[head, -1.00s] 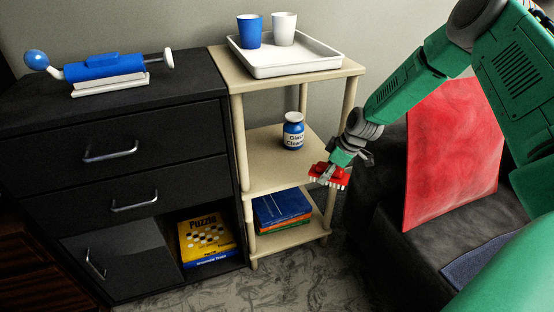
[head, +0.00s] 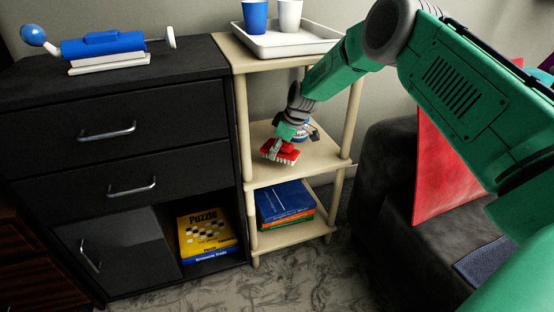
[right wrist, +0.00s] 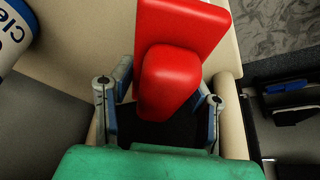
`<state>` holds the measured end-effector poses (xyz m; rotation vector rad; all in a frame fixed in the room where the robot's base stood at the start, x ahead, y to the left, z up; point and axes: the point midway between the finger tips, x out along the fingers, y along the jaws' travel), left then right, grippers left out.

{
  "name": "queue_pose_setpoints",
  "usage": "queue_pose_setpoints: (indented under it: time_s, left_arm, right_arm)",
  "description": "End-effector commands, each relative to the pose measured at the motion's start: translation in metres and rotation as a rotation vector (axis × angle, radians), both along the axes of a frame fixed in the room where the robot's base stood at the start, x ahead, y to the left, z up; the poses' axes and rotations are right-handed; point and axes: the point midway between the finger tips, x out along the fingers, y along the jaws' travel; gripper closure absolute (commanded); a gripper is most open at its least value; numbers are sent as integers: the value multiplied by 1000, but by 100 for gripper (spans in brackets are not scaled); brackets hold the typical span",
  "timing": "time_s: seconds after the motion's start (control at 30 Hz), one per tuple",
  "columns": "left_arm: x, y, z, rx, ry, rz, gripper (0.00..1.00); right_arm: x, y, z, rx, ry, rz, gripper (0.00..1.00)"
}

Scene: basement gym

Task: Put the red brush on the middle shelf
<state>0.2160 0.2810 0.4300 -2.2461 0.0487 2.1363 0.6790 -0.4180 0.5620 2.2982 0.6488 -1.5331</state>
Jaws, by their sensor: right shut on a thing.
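The red brush (head: 279,153) has white bristles and shows at the middle shelf (head: 320,164) of the beige shelf unit in the head view. My right gripper (head: 288,139) is shut on it. In the right wrist view, the brush's red body (right wrist: 178,70) is between the two fingers of my right gripper (right wrist: 158,100). I cannot tell whether the brush touches the shelf board. The white and blue bottle (head: 303,128) stands on the same shelf, mostly hidden behind my gripper; its label shows in the right wrist view (right wrist: 14,32). My left gripper is not in view.
A white tray (head: 290,45) with a blue cup and a white cup is on the top shelf. Books (head: 284,200) lie on the bottom shelf. A black cabinet (head: 120,160) stands to the left, and a dark sofa (head: 385,165) to the right. Shelf posts frame the opening.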

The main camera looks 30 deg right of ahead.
Motion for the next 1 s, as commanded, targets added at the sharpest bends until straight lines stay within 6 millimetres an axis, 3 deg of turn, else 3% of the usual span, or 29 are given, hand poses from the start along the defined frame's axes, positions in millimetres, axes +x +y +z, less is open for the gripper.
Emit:
queue_pose_setpoints:
  time_s: [0.13, 0.2, 0.47, 0.5, 0.53, 0.57, 0.87, 1.0]
  left_arm:
    - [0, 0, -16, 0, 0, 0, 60]
    - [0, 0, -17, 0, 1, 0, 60]
    - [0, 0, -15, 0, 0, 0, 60]
    - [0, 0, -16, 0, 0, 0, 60]
    - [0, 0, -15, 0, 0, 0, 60]
    - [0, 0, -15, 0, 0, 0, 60]
    - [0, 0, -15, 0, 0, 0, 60]
    - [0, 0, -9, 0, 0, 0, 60]
  right_arm:
    - [-1, 0, -27, 0, 2, -1, 89]
    - [-1, 0, -29, 0, 1, 0, 94]
    - [-1, 0, -28, -1, 1, 0, 94]
    - [-1, 0, -28, 0, 1, 0, 51]
    - [-1, 0, -28, 0, 1, 0, 40]
    - [-1, 0, -28, 0, 1, 0, 37]
    - [-1, 0, -27, -1, 1, 0, 37]
    - [-3, -3, -14, 0, -1, 0, 37]
